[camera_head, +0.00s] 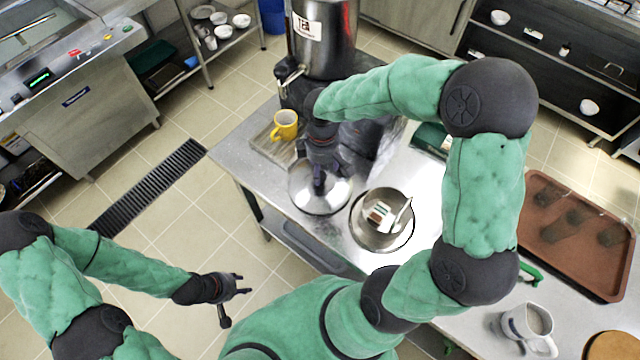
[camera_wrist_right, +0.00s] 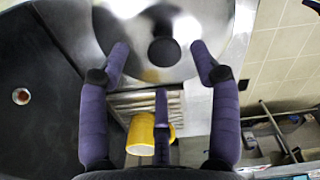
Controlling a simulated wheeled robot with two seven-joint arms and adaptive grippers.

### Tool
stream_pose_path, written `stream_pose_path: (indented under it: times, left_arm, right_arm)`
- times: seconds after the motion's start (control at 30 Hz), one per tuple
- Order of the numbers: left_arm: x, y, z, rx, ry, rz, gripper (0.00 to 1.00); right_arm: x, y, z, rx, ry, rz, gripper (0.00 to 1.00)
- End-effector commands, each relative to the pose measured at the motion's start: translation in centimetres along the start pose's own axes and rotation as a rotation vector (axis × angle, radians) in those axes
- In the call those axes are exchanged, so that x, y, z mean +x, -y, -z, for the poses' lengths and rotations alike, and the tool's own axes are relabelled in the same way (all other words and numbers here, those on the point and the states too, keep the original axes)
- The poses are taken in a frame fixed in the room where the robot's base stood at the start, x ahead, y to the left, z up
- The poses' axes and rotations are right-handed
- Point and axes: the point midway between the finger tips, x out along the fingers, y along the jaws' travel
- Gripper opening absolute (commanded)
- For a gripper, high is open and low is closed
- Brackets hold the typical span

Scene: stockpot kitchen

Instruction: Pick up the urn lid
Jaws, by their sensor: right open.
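The urn lid (camera_head: 336,200), a shiny round metal dome, lies on the steel counter near its left edge. In the right wrist view the lid (camera_wrist_right: 210,25) shows a black round knob (camera_wrist_right: 163,52) at its middle. My right gripper (camera_head: 319,186) is above the lid, pointing down at it. Its fingers are open and spread to both sides of the knob, with nothing held; contact cannot be told. The tea urn (camera_head: 322,45) stands behind, its top out of view. My left gripper (camera_head: 235,298) is open and empty, over the floor left of the counter.
A yellow mug (camera_head: 285,122) stands on a slatted board (camera_head: 264,147) behind the lid. A metal bowl (camera_head: 362,236) with packets sits just right of the lid. A brown tray (camera_head: 575,250) and white mug (camera_head: 527,328) are at the right.

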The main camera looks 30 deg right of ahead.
Motion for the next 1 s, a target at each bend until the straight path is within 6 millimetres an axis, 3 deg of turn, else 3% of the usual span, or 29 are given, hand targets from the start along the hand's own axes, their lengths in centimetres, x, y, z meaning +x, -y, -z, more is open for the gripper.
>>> stream_pose_path:
  times: [0.3,0.53,0.57,0.77,0.8,1.0]
  left_arm:
    - [1.5,0.5,0.0,0.000,0.000,0.000,0.40]
    - [1.4,0.5,0.0,0.000,0.000,0.000,0.40]
    - [1.4,0.5,0.0,0.000,0.000,0.000,0.40]
    - [1.4,0.5,0.0,0.000,0.000,0.000,0.40]
    - [1.4,0.5,0.1,0.000,0.000,0.000,0.40]
    - [1.4,0.5,0.1,0.000,0.000,0.000,0.40]
  right_arm:
    - [4.3,0.5,0.3,0.000,0.002,0.003,0.63]
    - [4.4,0.4,0.3,0.001,0.000,0.001,0.63]
    - [4.4,0.4,0.3,0.001,0.000,0.001,0.60]
    - [4.4,0.4,0.3,0.001,0.000,0.001,0.04]
    - [4.4,0.4,0.3,0.001,0.000,0.001,0.00]
    - [4.4,0.4,0.3,0.001,0.000,0.001,0.00]
